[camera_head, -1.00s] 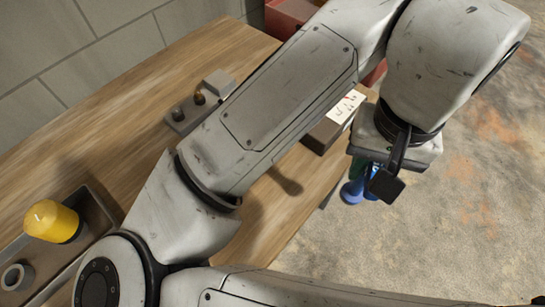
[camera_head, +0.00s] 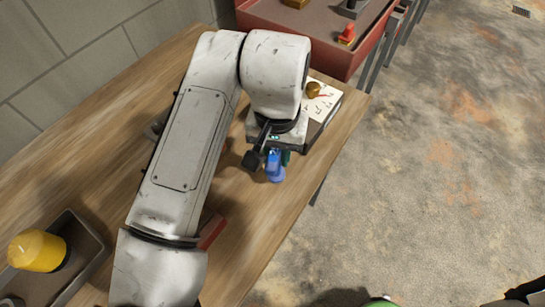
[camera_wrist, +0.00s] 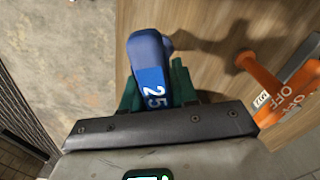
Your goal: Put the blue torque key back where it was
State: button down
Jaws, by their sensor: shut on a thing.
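The blue torque key (camera_wrist: 148,72), marked 25, sits between the green fingers of my gripper (camera_wrist: 158,88) in the wrist view. My gripper is shut on it. In the head view the blue key (camera_head: 274,164) hangs below my gripper (camera_head: 279,158), over the right part of the wooden bench (camera_head: 245,225). The wrist view shows a dark shadow on the wood beside the key. The key's lower end is partly hidden.
A red cart (camera_head: 270,22) stands behind.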

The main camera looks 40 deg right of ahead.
jog(key=shift+w+f, duration=0.2)
jog(key=shift+w+a+f+p, duration=0.1)
jog(key=shift+f+p, duration=0.2)
jog(key=shift+f, duration=0.6)
jog(key=shift+w+a+f+p, duration=0.1)
jog(key=shift+f+p, duration=0.15)
jog(key=shift+f, duration=0.65)
jog(key=shift+d+f, duration=0.1)
jog(key=c, duration=0.9)
grip_release()
jog(key=shift+o, duration=0.2)
notch_tip(320, 180, up, 12)
jog(key=shift+r+b, duration=0.1)
jog(key=shift+b, duration=0.65)
jog(key=shift+s, duration=0.1)
